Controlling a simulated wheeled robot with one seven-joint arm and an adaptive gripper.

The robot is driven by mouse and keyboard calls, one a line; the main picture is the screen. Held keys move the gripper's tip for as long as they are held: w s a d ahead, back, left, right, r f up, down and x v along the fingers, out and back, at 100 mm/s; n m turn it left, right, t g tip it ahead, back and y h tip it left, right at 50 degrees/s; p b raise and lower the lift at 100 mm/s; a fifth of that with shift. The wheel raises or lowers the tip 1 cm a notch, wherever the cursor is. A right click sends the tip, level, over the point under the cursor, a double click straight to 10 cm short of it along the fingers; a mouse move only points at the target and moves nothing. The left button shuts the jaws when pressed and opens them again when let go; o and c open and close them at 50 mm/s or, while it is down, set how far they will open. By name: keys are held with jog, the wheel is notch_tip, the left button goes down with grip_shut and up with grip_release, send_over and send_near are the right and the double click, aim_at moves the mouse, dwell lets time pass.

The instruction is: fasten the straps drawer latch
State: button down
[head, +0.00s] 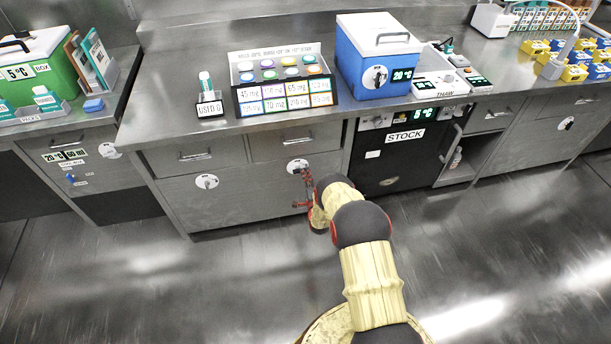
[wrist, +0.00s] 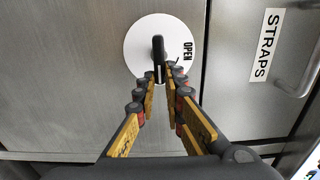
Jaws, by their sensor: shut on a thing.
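The latch is a round white disc (wrist: 137,46) with a black handle (wrist: 158,47) and the word OPEN at its edge. In the head view the disc (head: 297,164) sits on the cabinet front, below a drawer. In the wrist view the STRAPS label (wrist: 265,45) is on a drawer front to the right of the latch, with a bar handle beside it. My gripper (wrist: 161,80) is shut on the latch handle, its fingertips at the handle's near end. In the head view my gripper (head: 301,187) is at the cabinet front, and my arm hides part of it.
A counter (head: 180,122) runs above, with a blue cooler (head: 372,62) and a rack of labelled bins (head: 284,90). Another latch disc (head: 207,181) is to the left. A dark STOCK unit (head: 390,160) stands close on the right. The floor in front is clear.

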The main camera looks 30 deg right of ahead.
jog(key=c, duration=1.9)
grip_release()
jog(key=v, duration=1.2)
